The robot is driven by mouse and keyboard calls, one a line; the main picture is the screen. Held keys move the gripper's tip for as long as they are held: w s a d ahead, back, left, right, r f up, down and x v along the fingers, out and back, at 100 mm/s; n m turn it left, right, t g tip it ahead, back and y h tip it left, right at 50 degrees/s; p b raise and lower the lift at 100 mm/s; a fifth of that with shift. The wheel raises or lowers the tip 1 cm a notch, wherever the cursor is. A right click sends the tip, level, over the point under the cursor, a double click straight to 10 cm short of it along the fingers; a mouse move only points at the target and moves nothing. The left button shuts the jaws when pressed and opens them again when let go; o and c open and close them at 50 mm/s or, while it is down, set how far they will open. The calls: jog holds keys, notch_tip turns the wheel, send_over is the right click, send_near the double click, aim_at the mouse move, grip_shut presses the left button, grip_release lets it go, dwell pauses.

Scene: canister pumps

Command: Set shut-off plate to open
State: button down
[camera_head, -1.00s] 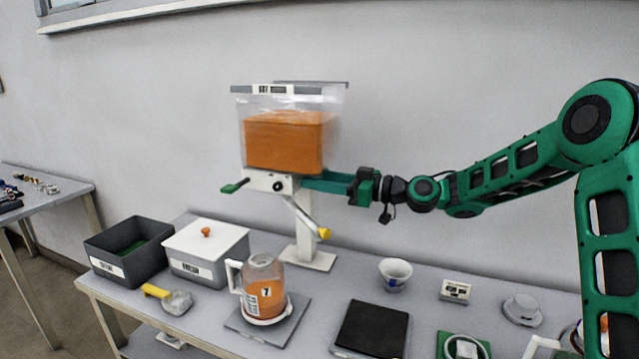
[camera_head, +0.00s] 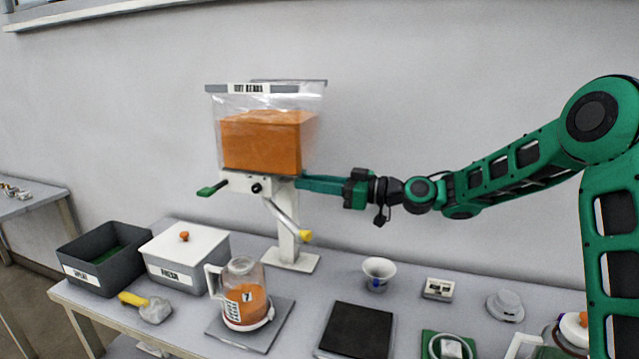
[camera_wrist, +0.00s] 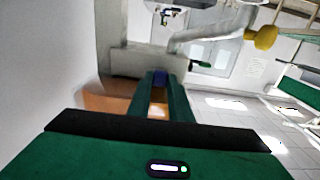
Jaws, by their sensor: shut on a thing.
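The dispenser has a clear hopper (camera_head: 262,140) with orange contents and a white outlet block (camera_head: 243,183) below it. A green handle (camera_head: 212,190) on a dark rod sticks out at the block's left; it also shows in the wrist view (camera_wrist: 200,64). My gripper (camera_head: 299,182) reaches in from the right, its green fingers level beside the block. In the wrist view the fingers (camera_wrist: 160,80) are shut on a small blue tab (camera_wrist: 160,77), apparently the shut-off plate's end. The plate itself is mostly hidden, so its position cannot be told.
A slanted spout with a yellow end (camera_head: 305,236) hangs below the block. A jug of orange contents (camera_head: 243,295) stands on a grey pad. A white cup (camera_head: 379,272), a black pad (camera_head: 356,330), a lidded bin (camera_head: 185,255) and an open bin (camera_head: 105,262) share the table.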

jog(key=shift+w+d, duration=0.1)
jog(key=shift+d, duration=0.1)
jog(key=c, duration=1.6)
grip_release()
jog(key=v, duration=1.1)
jog(key=shift+a, duration=0.1)
